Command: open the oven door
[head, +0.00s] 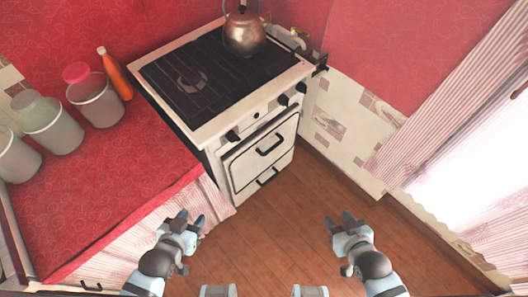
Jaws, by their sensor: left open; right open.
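The white oven (250,172) stands at the centre, under a dark cooktop. Its front has an upper door (262,155) with a dark bar handle (270,145), and it looks closed. A second dark handle (267,177) sits lower on the front. My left gripper (189,221) is open and empty, low and to the left of the oven front, near the counter's skirt. My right gripper (341,220) is open and empty, over the floor to the right of the oven. Neither gripper touches the oven.
A kettle (243,36) stands on the cooktop. Dark knobs (283,100) line the oven's upper front edge. A red cloth-covered counter (105,180) on the left holds several jars and an orange bottle (115,74). The wooden floor (285,215) before the oven is clear.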

